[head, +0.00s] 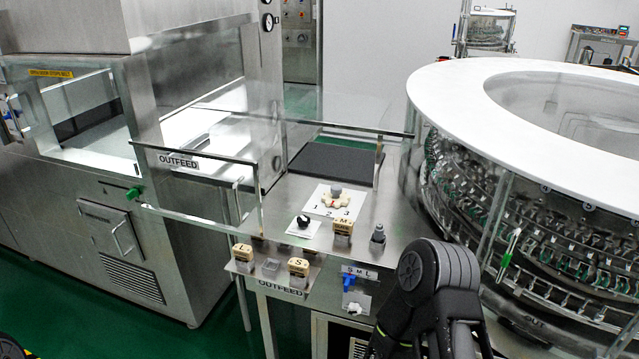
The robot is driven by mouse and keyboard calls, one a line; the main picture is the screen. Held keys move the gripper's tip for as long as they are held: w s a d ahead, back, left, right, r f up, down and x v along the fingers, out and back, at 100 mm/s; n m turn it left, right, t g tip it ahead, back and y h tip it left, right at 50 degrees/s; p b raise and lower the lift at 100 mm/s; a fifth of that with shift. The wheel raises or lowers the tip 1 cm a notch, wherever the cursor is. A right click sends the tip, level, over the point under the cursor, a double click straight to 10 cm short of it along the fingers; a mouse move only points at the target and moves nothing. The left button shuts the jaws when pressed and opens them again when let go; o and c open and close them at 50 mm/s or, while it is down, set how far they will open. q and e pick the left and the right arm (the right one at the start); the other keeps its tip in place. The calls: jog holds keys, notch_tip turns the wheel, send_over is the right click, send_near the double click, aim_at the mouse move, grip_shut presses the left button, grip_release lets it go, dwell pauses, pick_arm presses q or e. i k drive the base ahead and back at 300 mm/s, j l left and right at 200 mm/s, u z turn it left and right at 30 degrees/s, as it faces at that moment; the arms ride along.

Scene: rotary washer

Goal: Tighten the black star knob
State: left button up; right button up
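A small black knob (303,221), which looks like the star knob, sits on a white square plate (303,230) on the steel outfeed table. It is too small to make out its lobes or how far it is turned. A beige star-shaped part with a grey hub (336,198) lies on a larger white plate marked 1, 2, 3, behind and right of the knob. My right arm rises at the lower right, in front of the table and apart from the knob. Neither gripper is in view.
A grey metal fitting (378,234) stands right of M. Clear OUTFEED guards (200,185) border the left. The round washer (520,200) fills the right.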

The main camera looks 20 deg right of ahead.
aim_at(302, 222)
jog(key=i, duration=0.3)
jog(key=i+j+z, duration=0.1)
jog(key=z, duration=1.8)
